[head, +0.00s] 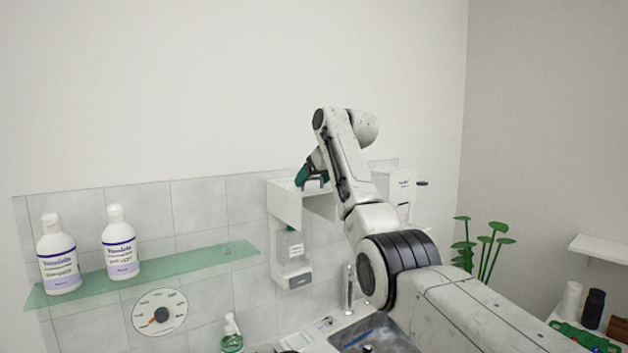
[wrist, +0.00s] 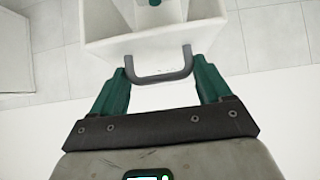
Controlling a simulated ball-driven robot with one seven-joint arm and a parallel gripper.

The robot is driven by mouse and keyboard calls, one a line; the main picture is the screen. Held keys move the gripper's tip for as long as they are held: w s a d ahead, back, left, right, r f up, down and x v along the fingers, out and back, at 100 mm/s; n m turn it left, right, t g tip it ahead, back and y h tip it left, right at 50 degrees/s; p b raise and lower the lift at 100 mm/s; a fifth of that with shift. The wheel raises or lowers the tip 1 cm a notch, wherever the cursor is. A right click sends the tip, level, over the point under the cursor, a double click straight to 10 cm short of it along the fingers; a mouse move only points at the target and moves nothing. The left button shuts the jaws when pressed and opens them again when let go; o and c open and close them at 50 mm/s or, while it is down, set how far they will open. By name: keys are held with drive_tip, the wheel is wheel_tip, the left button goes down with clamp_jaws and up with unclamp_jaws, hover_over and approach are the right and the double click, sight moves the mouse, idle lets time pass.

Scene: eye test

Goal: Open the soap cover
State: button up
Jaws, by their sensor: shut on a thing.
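The soap cover (head: 285,203) is a white box-like shell on the tiled wall in the head view. It stands out from the wall, raised above a clear soap container (head: 292,246) that shows below it. In the wrist view the cover (wrist: 110,45) is at the top, with its hollow side partly visible. A grey U-shaped handle (wrist: 160,79) sticks out from its edge. My gripper (wrist: 162,70) has its green fingers at both ends of this handle and is shut on it. In the head view my gripper (head: 308,178) is at the cover's top; the handle is hidden there.
A glass shelf (head: 190,263) with two white bottles (head: 120,245) is at the left. A sink (head: 375,332) with a tap (head: 348,290) lies below my arm. A second white dispenser (head: 402,182) is on the wall to the right. A green plant (head: 488,240) stands further right.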

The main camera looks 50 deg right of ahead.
drive_tip(key=shift+d+r, duration=0.1)
drive_tip(key=shift+r, duration=0.5)
drive_tip(key=o, duration=1.1)
drive_tip(key=shift+w, duration=0.1)
drive_tip(key=shift+c, duration=0.2)
drive_tip(key=shift+o, duration=0.7)
drive_tip(key=shift+d+f, duration=0.1)
drive_tip(key=shift+d, duration=0.1)
drive_tip(key=shift+f, duration=0.1)
drive_tip(key=shift+a, duration=0.1)
drive_tip(key=b+v, duration=0.4)
drive_tip(key=v, duration=0.6)
drive_tip(key=shift+s+r, duration=0.2)
drive_tip(key=shift+s, duration=0.1)
drive_tip(key=shift+a, duration=0.1)
